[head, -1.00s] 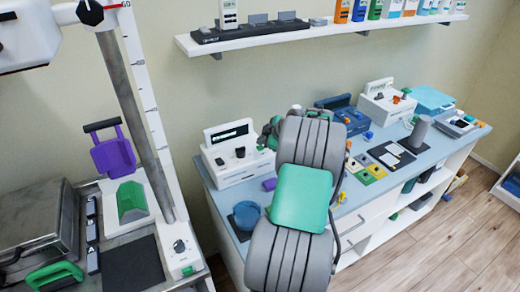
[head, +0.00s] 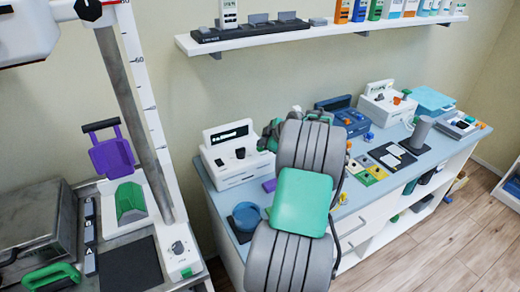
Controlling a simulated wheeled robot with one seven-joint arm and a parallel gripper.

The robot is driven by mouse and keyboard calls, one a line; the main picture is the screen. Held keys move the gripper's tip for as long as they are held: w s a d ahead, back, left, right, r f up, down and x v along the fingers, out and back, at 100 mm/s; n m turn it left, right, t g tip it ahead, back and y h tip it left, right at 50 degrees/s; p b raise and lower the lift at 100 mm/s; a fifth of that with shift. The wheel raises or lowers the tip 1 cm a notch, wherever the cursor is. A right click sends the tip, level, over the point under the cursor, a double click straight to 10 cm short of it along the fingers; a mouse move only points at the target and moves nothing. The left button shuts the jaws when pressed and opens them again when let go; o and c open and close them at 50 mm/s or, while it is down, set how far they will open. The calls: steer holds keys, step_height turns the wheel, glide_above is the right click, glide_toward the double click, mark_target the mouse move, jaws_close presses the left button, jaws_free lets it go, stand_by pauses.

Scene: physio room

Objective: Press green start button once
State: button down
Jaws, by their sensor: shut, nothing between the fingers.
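A white console (head: 232,160) with a dark display and dark knobs stands at the left end of the counter. My gripper (head: 268,138) is beside the console's right end, largely hidden by my own grey and green arm. It is shut with nothing held; whether it touches the console cannot be told. No green button shows on the visible part of this console; its right end is partly covered. A small green spot (head: 187,272) shows on a white control box (head: 181,252) with a dial at lower left, well away from my gripper. I cannot tell which is the start button.
The blue counter (head: 228,220) holds a blue bowl (head: 246,216), a blue device (head: 345,117), another white console (head: 386,103) and several small items. A wall shelf (head: 270,42) runs above. A scaled post (head: 137,100) stands left. The wooden floor (head: 440,245) is clear at right.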

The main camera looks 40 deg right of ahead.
mark_target(262, 149)
steer(key=shift+f+b, duration=0.25)
steer(key=shift+b, duration=0.05)
stand_by(0.5)
steer(key=shift+r, duration=0.9)
steer(key=shift+r, duration=0.1)
steer(key=shift+r+p, duration=0.95)
steer(key=shift+r, duration=1.45)
